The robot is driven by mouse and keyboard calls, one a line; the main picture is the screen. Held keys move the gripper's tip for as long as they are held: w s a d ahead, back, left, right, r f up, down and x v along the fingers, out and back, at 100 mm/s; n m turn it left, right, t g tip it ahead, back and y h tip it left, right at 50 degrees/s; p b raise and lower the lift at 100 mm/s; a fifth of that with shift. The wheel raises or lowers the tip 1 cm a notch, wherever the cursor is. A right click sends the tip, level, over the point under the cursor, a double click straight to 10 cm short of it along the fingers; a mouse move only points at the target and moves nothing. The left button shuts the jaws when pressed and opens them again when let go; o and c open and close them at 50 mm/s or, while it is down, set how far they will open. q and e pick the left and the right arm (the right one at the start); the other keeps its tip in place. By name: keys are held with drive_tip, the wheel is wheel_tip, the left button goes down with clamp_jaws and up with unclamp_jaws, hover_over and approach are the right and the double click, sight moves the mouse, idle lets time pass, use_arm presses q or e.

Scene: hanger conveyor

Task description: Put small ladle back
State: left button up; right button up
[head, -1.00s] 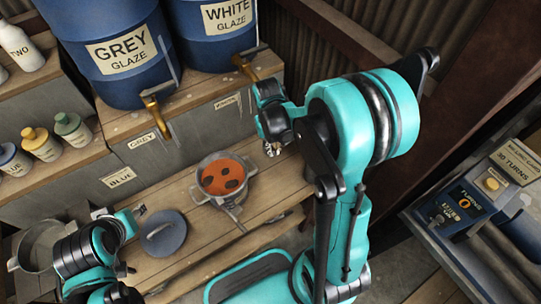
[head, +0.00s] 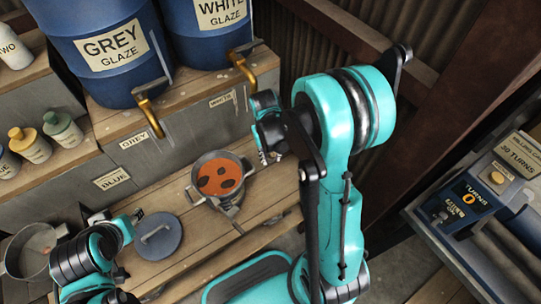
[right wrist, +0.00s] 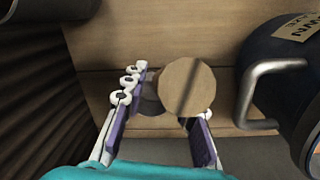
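I cannot pick out the small ladle for certain in either view. My right gripper (head: 269,157) hangs right of the pot (head: 220,178) of orange liquid with dark patches. In the right wrist view, the purple-padded fingers (right wrist: 172,100) stand apart. A round tan disc (right wrist: 187,87) with a dark diagonal line overlaps the right finger's tip, and a grey round shape (right wrist: 148,92) shows beside it. I cannot tell whether the fingers hold either thing. My left gripper (head: 136,216) is above the bench near the grey lid (head: 158,236); its finger gap is too small to read.
The grey glaze drum (head: 102,45) and white glaze drum (head: 208,25) stand behind the bench (head: 195,250). A dark drum with a handle (right wrist: 270,88) is close on the right in the wrist view. Another pot (head: 30,250) is far left; a control panel (head: 470,200) is right.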

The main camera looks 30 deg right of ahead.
wheel_tip(320, 180, up, 11)
drive_tip(key=p, duration=0.5)
drive_tip(key=s+a+r+n+t, duration=0.2)
drive_tip(key=s+a+r+t, duration=0.5)
drive_tip(key=r, duration=0.3)
drive_tip(key=shift+s+a+r+t+y, duration=0.3)
drive_tip(key=shift+s+a+t, duration=0.1)
drive_tip(key=shift+s, duration=0.3)
